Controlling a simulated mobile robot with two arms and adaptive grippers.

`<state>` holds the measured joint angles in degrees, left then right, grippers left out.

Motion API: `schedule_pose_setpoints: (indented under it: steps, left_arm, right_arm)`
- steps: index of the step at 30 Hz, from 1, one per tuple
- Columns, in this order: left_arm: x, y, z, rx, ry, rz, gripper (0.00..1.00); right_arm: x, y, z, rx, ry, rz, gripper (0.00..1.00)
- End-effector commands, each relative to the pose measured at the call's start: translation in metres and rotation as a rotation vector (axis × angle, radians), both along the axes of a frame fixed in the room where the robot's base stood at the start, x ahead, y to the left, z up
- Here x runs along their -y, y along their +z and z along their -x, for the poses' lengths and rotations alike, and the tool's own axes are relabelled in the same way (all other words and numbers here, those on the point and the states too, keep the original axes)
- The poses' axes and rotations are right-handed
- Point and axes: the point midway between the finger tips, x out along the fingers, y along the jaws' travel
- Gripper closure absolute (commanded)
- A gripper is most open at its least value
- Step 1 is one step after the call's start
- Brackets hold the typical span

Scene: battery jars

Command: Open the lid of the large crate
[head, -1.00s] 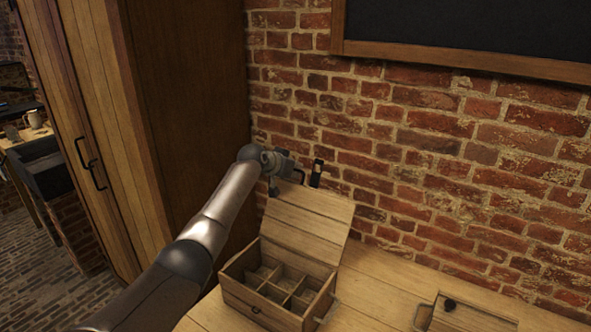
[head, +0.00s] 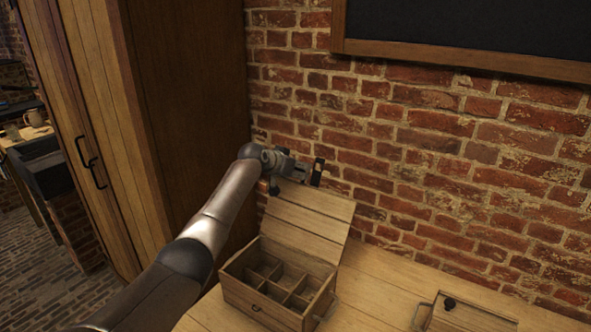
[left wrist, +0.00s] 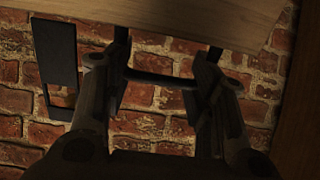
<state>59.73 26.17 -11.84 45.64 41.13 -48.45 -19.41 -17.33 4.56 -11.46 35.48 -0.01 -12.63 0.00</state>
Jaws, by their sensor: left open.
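The large crate (head: 262,297) is a wooden box with several compartments, standing on the wooden worktop. Its lid (head: 303,222) is raised and tilted back toward the brick wall; its plank edge also shows at the top of the left wrist view (left wrist: 180,18). A black slotted plate (left wrist: 57,68) sticks out from the lid's edge. My left gripper (head: 308,172) is at the lid's upper edge, its jaws open. In the left wrist view, a black bar-like handle (left wrist: 162,80) lies across between the fingers. Whether they touch it I cannot tell. My right gripper is out of view.
A smaller wooden box (head: 462,316) with a black knob stands at the right on the worktop (head: 380,290). The brick wall (head: 430,170) is close behind the lid. A tall wooden cabinet (head: 190,120) stands left of the crate. The worktop between the two boxes is clear.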

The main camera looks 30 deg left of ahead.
Motion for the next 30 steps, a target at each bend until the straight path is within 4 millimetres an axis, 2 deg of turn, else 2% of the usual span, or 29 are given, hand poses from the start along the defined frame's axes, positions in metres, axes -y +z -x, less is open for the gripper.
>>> schedule_pose_setpoints:
  steps: [1, 4, 17, 23, 30]
  left_arm:
    - [0.000, -0.002, 0.001, -0.005, 0.001, 0.000, 0.31]
    - [-0.001, -0.002, 0.001, -0.005, 0.001, 0.000, 0.19]
    - [-0.001, 0.001, 0.002, -0.001, 0.000, 0.000, 0.19]
    - [-0.003, 0.007, 0.013, 0.000, 0.001, -0.001, 0.19]
    - [-0.004, 0.020, 0.036, -0.001, 0.001, -0.003, 0.19]
  right_arm:
    - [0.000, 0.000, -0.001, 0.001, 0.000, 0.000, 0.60]
    - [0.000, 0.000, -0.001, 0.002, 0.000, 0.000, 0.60]
    - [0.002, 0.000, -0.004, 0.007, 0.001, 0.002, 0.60]
    - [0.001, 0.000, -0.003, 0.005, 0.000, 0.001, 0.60]
    - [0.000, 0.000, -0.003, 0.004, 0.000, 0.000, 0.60]
